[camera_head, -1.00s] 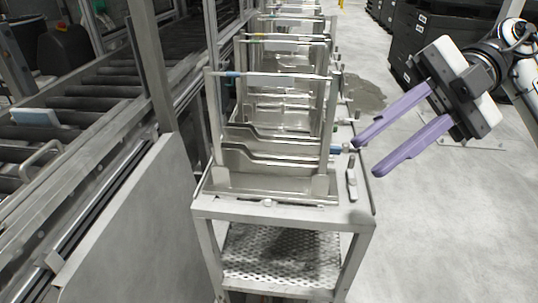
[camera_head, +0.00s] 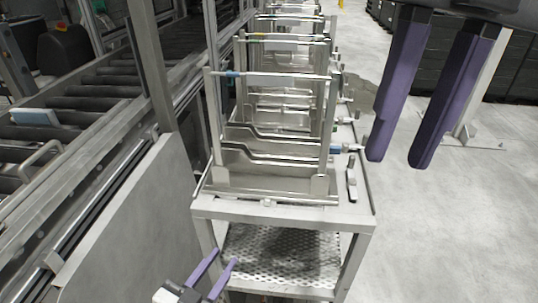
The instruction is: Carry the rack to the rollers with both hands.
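The nearest metal rack (camera_head: 272,160) stands upright on the near end of a grey metal table (camera_head: 285,210). It is an open frame with a top bar, a blue mark at its upper left and a blue-tipped fitting at its right. The rollers (camera_head: 95,90) form a dark conveyor at the left. My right gripper (camera_head: 395,163) is at the upper right, fingers pointing down, open and empty, beside the rack and apart from it. My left gripper (camera_head: 224,258) is at the bottom, low in front of the table, with its purple fingers apart and nothing between them.
More racks (camera_head: 288,40) stand in a row behind on the table. A metal post (camera_head: 152,65) and a grey side panel (camera_head: 125,225) stand between table and rollers. A light blue block (camera_head: 34,117) lies on the rollers.

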